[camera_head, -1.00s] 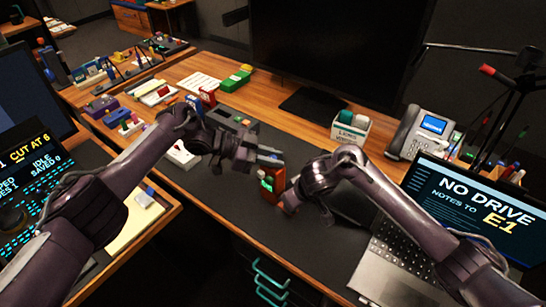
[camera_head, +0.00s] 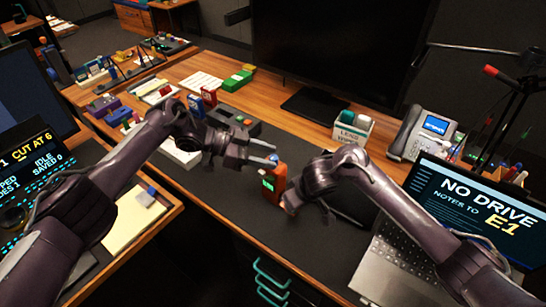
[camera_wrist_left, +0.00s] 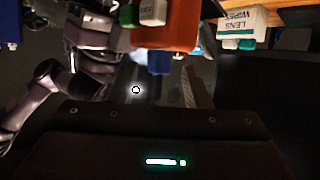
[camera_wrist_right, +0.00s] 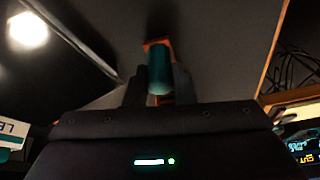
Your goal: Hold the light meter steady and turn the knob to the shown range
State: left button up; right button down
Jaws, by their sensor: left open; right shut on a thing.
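The orange light meter (camera_head: 270,186) stands over the dark desk mat in the head view, its green screen facing me and a blue knob (camera_head: 274,158) at its top. In the left wrist view the orange body (camera_wrist_left: 178,32) and blue knob (camera_wrist_left: 158,62) lie ahead of the fingers. My left gripper (camera_head: 265,154) is open beside the knob; I cannot tell whether it touches. My right gripper (camera_head: 290,203) is shut on the meter from the right. In the right wrist view a teal cylinder (camera_wrist_right: 159,68) on the orange body sits between its fingers. The screen text is too small to read.
A laptop (camera_head: 470,205) reading "NO DRIVE NOTES TO E1" stands at right. A lens wipes box (camera_head: 351,132), a phone (camera_head: 424,130) and a monitor (camera_head: 335,50) stand behind. A grey device (camera_head: 232,120) lies behind my left arm. The mat in front is clear.

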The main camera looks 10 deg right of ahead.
pick_arm(q)
jog(key=v, duration=0.9)
jog(key=shift+a, duration=0.3)
jog(key=shift+a+r, duration=0.1)
jog(key=a+r, duration=0.6)
jog(key=a, duration=0.1)
jog(key=shift+w, duration=0.3)
jog(key=shift+a, duration=0.1)
dwell(0.4)
